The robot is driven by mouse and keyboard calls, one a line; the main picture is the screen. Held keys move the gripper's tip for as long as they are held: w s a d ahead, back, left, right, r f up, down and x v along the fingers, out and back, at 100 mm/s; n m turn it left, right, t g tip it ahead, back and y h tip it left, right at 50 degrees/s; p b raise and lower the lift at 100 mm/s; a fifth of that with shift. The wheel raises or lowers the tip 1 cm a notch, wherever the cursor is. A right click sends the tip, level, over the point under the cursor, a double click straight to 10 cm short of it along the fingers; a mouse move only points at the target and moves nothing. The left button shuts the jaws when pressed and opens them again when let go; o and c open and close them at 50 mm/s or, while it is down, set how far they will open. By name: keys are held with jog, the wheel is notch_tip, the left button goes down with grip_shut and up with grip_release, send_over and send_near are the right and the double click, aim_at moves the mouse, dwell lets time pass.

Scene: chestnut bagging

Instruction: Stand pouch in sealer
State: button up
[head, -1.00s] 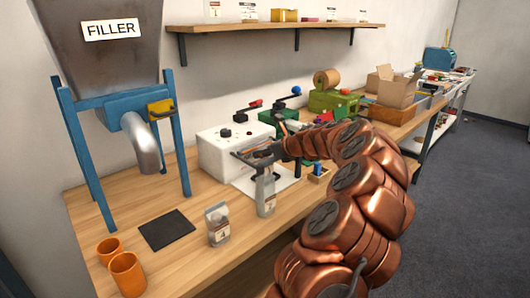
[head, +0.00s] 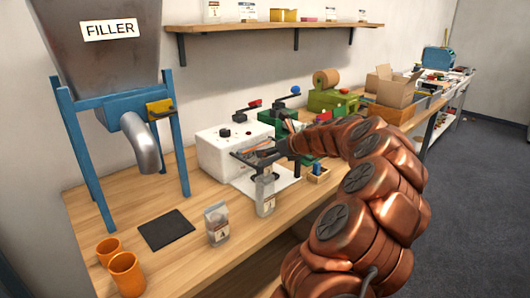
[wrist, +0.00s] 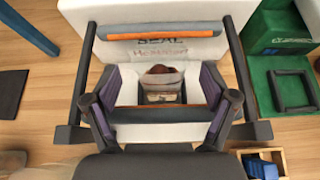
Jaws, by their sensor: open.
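The clear pouch with brown contents and a pale label (wrist: 162,92) stands upright at the sealer in the wrist view. In the head view this pouch (head: 265,195) stands at the sealer's front, below my gripper. The white sealer (head: 225,150) has a dark bar frame; its orange-striped bar (wrist: 165,34) shows in the wrist view. My gripper (wrist: 162,80) is open, with one purple-padded finger on each side of the pouch and gaps to it. In the head view my gripper (head: 260,156) is partly lost against the sealer's dark frame.
A second filled pouch (head: 217,223) stands on the bench, beside a dark mat (head: 166,229). Two orange cups (head: 126,274) and the filler (head: 120,95) are at the left. Green machines (head: 272,121) and a small wooden box with blue pieces (wrist: 262,164) sit right of the sealer.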

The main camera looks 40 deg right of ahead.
jog(key=v, duration=0.9)
jog(key=shift+f, duration=0.1)
dwell(0.7)
